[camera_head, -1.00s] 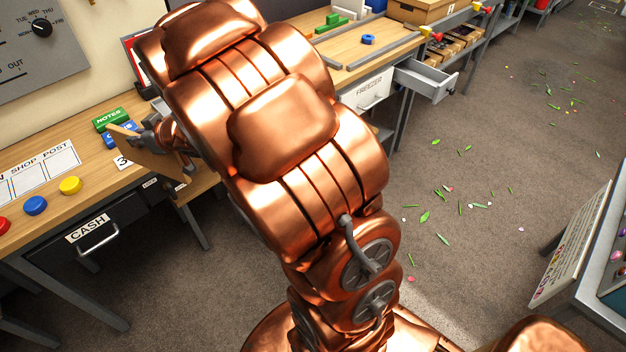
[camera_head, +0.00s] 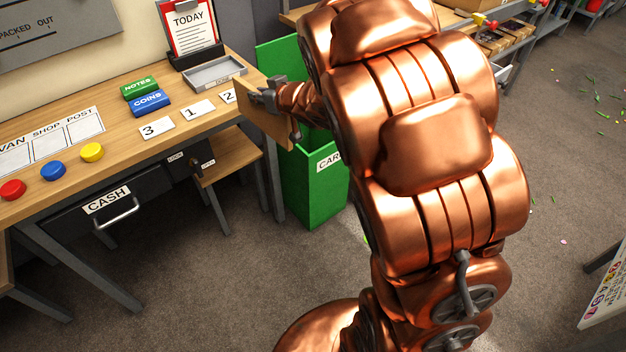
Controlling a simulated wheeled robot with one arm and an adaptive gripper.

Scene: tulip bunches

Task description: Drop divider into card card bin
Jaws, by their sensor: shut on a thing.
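My gripper (camera_head: 270,100) is shut on a flat brown cardboard divider (camera_head: 258,112). The divider is tilted and held out to the left of my arm, beyond the right end of the wooden desk. The green card bin (camera_head: 308,190), with a label starting "CAR", stands on the floor behind and below my gripper. My arm hides the right part of the bin and its label. The divider overlaps the bin's left edge in the picture. I cannot tell whether the divider is over the bin's opening.
The desk (camera_head: 115,165) bears numbered cards (camera_head: 195,110), a grey tray (camera_head: 215,73), a "TODAY" clipboard (camera_head: 188,30), green notes and blue coins blocks, and colored buttons.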

